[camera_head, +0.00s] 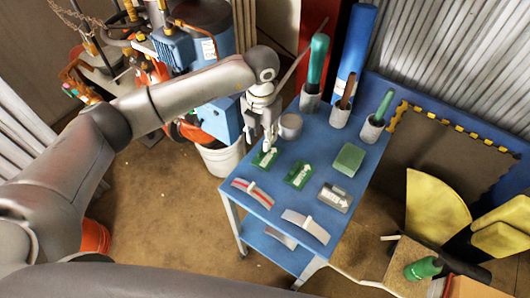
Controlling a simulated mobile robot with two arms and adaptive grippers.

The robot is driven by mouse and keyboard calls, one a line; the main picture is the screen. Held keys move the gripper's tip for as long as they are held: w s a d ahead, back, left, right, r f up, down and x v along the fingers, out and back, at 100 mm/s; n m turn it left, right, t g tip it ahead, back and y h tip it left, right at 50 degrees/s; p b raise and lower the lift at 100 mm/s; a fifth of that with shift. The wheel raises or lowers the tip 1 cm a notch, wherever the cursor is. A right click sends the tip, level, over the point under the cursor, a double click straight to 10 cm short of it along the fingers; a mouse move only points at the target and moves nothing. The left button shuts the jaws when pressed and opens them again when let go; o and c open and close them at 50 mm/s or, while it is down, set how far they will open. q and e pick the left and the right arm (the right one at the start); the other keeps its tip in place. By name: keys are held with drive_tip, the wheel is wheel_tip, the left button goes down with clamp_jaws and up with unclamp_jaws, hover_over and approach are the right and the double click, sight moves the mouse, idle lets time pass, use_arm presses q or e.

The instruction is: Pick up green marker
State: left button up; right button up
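Two green pen-like things stand in grey cups: a thick one (318,60) at the back left of the blue table and a thin one (383,106) at the back right. I cannot tell which of them, if either, is the green marker. Small green-and-white pieces lie on the table, one (265,158) at the left and one (299,174) right of it. My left gripper (269,146) points down just above the left piece. Its fingers are too small to tell whether they are open or touch it. My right gripper is out of view.
The blue table (318,140) also holds a grey round can (290,125), a green block (348,159), a grey tool (335,198) and curved-handled pieces. A third cup (340,116) holds a brown-handled thing. A white bucket (222,158) stands left. Yellow pads (435,205) lie right.

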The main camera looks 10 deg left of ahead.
sight(267, 155)
use_arm(q)
wheel_tip(267, 155, down, 5)
drive_tip(key=shift+d+p, duration=0.1)
drive_tip(key=shift+p, duration=0.65)
clamp_jaws()
